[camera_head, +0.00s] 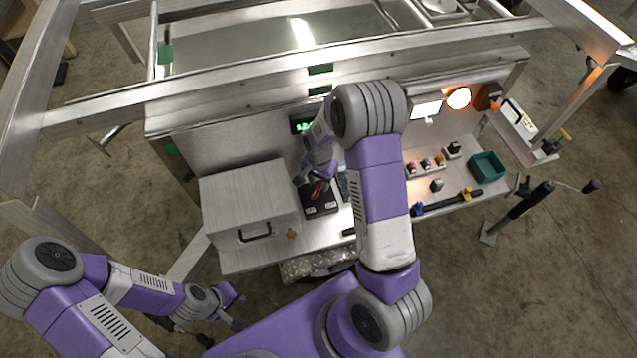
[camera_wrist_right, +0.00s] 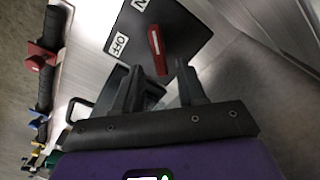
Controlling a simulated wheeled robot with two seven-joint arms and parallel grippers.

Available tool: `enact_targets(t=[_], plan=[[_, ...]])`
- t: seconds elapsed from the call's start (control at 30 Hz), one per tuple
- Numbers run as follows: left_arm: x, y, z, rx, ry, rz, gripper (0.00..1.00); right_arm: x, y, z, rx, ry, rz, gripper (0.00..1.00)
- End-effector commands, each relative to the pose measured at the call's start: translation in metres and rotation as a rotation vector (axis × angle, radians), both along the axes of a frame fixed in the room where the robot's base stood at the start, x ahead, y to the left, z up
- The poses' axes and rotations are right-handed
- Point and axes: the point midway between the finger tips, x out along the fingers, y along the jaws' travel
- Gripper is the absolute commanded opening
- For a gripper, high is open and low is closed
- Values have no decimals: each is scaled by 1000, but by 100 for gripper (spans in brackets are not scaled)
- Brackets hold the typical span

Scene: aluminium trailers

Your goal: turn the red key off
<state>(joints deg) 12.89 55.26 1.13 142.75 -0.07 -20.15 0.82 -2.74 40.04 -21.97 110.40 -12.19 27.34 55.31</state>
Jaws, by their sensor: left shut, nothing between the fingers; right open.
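The red key (camera_wrist_right: 156,42), with a white line along it, sits on a black switch box (camera_wrist_right: 180,28). An OFF label (camera_wrist_right: 120,43) is beside the key, and a partly cut-off label ending in N (camera_wrist_right: 140,4) is near its upper end. In the head view the key (camera_head: 318,190) and box (camera_head: 321,208) are on the trailer's shelf, partly covered by my right gripper (camera_head: 303,182). My left gripper (camera_head: 236,311) is shut and empty, low at the left, away from the shelf.
A metal box with a handle (camera_head: 245,195) stands left of the switch box. A green bin (camera_head: 487,166), small coloured switches (camera_head: 427,164) and a dark bar with blue and yellow ends (camera_head: 447,203) are at the right. A metal panel rises behind.

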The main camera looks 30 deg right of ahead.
Motion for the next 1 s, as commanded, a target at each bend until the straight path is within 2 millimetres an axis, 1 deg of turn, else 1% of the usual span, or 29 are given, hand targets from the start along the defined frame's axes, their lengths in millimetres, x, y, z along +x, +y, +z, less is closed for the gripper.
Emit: enact_targets(t=[0.03,0.13,0.47,0.7,0.73,1.0], plan=[[0,0,-2,0,-1,0,0,0,0,-8,0,0,0,40],[0,0,-4,0,-1,0,0,0,0,-15,0,0,0,40],[0,0,-4,0,-1,0,0,0,0,-18,0,-2,0,40],[0,0,-4,0,-1,0,0,0,0,-18,0,-1,0,4],[0,0,-4,0,-1,0,0,0,0,-18,0,-1,0,0],[0,0,-4,0,-1,0,0,0,0,-18,1,-1,9,0]])
